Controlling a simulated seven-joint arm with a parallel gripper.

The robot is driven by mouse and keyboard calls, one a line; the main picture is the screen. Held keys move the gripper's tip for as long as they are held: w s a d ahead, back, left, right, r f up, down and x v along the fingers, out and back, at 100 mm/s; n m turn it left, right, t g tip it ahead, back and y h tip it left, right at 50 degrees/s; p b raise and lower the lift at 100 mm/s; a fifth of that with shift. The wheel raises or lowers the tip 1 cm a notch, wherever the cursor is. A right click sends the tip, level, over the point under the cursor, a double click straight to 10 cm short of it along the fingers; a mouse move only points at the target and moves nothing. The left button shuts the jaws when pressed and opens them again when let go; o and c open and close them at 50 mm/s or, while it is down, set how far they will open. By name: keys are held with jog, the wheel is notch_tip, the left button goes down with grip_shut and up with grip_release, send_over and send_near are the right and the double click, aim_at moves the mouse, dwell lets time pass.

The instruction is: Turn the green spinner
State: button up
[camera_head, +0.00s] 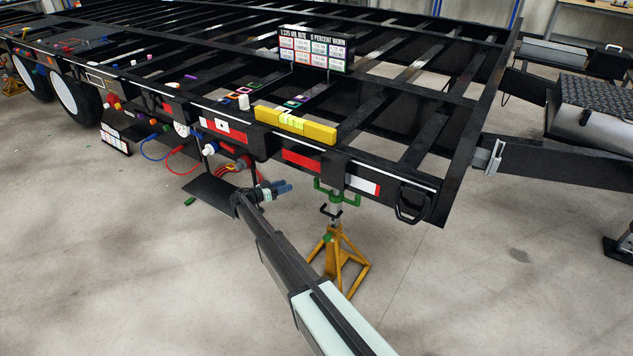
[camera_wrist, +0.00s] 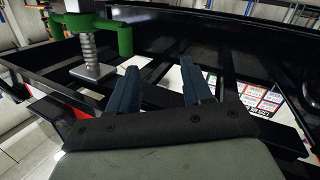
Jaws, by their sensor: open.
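A green bracket (camera_head: 338,194), the closest match to the green spinner, is at the trailer's lower edge, above the orange jack stand (camera_head: 338,262). A dark hook-shaped handle (camera_head: 331,211) shows just below it. In the wrist view, a green clamp-like part (camera_wrist: 122,38) with a grey threaded screw (camera_wrist: 88,50) and square pad is at the upper left. My gripper (camera_head: 288,187) is left of the green bracket, apart from it. In the wrist view, its two blue fingers (camera_wrist: 160,64) are spread with nothing between them. Which green part turns is unclear.
The black trailer frame (camera_head: 437,203) spans the scene above the stand. A yellow level (camera_head: 295,125) lies on its edge. Red and blue hoses (camera_head: 182,158) hang left of my gripper. Floor at the front right (camera_head: 500,290) is clear.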

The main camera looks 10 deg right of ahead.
aim_at(316, 180)
jog(key=s+m+g, duration=0.1)
jog(key=s+d+r+m+g+h, duration=0.1)
jog(key=m, duration=0.1)
jog(key=s+m+g, duration=0.1)
jog(key=m, duration=0.1)
jog(key=shift+s+d+r+h, duration=0.15)
jog(key=shift+s+r+h, duration=0.15)
jog(key=w+d, duration=0.1)
jog(key=d, duration=0.8)
jog(key=w+d, duration=0.1)
jog(key=d, duration=0.3)
jog(key=shift+w+d, duration=0.15)
jog(key=shift+w, duration=0.2)
jog(key=shift+c, duration=0.2)
grip_shut()
